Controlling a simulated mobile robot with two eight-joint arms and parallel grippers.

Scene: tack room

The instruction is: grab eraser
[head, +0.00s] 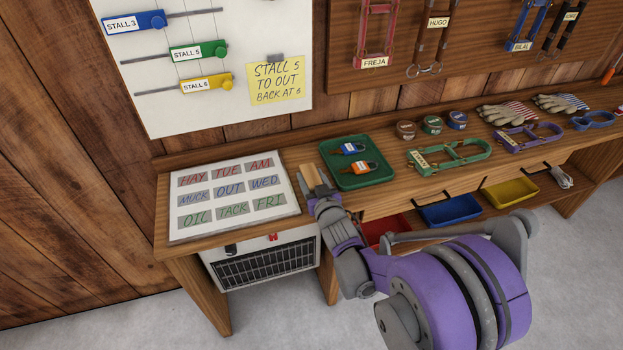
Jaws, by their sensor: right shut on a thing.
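My right gripper (322,194) is over the workbench, between the white word board and the green tray. It is shut on the eraser (312,175), a small tan, wood-coloured block that sticks out past the fingertips. The gripper hides the eraser's near end, and I cannot tell whether the eraser touches the bench top. My left gripper is not in view.
The word board (234,197) lies to the left. Halters, tins and gloves lie farther right. Blue (447,211) and yellow (510,193) bins sit below. A whiteboard hangs behind.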

